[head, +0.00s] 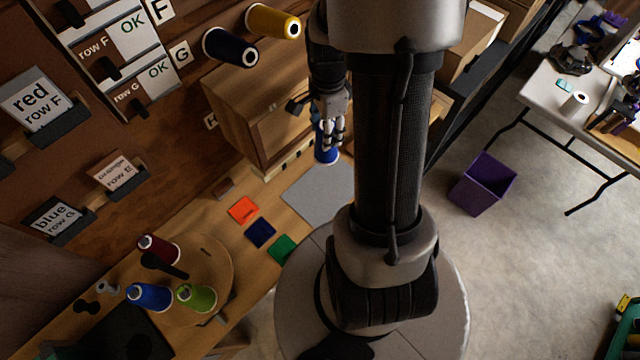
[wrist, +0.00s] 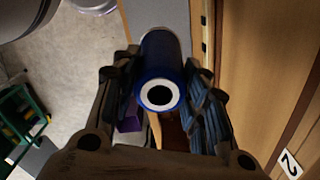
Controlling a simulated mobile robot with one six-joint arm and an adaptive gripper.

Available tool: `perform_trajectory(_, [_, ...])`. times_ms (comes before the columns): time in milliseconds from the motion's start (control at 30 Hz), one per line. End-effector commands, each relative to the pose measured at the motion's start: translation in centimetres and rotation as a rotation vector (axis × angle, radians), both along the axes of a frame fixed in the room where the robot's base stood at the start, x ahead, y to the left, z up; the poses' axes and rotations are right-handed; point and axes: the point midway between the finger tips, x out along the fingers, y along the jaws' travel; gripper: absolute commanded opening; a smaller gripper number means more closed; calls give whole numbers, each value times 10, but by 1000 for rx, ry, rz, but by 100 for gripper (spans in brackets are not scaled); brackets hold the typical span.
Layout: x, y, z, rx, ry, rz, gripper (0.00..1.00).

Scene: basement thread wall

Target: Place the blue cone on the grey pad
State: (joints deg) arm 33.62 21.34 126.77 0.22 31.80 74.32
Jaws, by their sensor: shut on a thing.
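My gripper (head: 333,130) is shut on a blue cone (head: 326,156), held below the fingers at the edge of the wooden cabinet. In the wrist view the blue cone (wrist: 160,65) lies between both fingers, its white end with a dark hole toward the camera. The grey pad (head: 312,197) lies on the wooden bench just below the cone in the head view, partly hidden by my arm. I cannot tell the gap between cone and pad. Another blue cone (head: 148,296) stands on a round wooden board.
The round board (head: 222,262) also carries a green cone (head: 197,297) and a dark red cone (head: 158,247). Orange (head: 243,210), navy (head: 261,233) and green (head: 283,249) squares lie left of the pad. Navy (head: 231,48) and yellow (head: 274,22) cones project from the wall above the cabinet (head: 255,112).

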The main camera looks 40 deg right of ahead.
Motion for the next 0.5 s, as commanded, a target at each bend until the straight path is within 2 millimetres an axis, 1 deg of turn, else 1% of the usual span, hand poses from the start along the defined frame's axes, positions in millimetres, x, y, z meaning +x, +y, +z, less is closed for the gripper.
perform_trajectory(400, [-2,1,-108,3,6,2,20])
perform_trajectory(500, [-2,1,-130,3,6,2,20])
